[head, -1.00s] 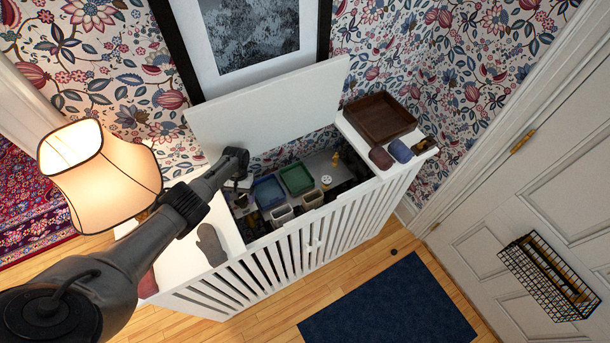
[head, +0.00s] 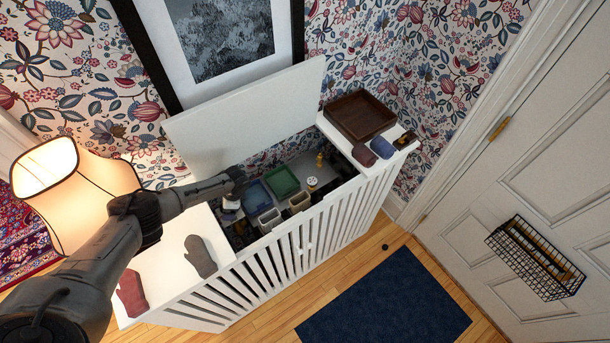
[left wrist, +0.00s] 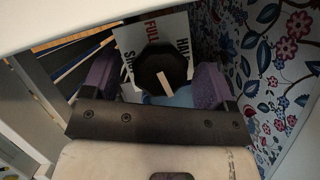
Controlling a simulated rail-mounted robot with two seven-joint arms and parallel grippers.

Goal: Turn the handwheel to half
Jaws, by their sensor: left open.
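The handwheel (left wrist: 162,72) is a dark, eight-sided knob with a pale bar mark on its face. It sits in front of a light plate (left wrist: 128,38) lettered FULL, HALF and SHUT. The pale mark slants slightly from upper left to lower right; I cannot tell which word it indicates. My left gripper (left wrist: 155,82) is open, its purple-padded fingers on either side of the wheel; contact cannot be made out. In the head view the left gripper (head: 236,177) reaches into the left end of the open white cabinet (head: 290,255), where the wheel cannot be made out. My right gripper is not in view.
The raised lid (head: 245,115) stands behind the gripper. Blue (head: 257,194) and green (head: 283,181) trays and pale cups (head: 269,219) sit close right of it. A lit lamp (head: 75,195) stands left beside my arm. Mittens (head: 201,256) lie on the cabinet's left top.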

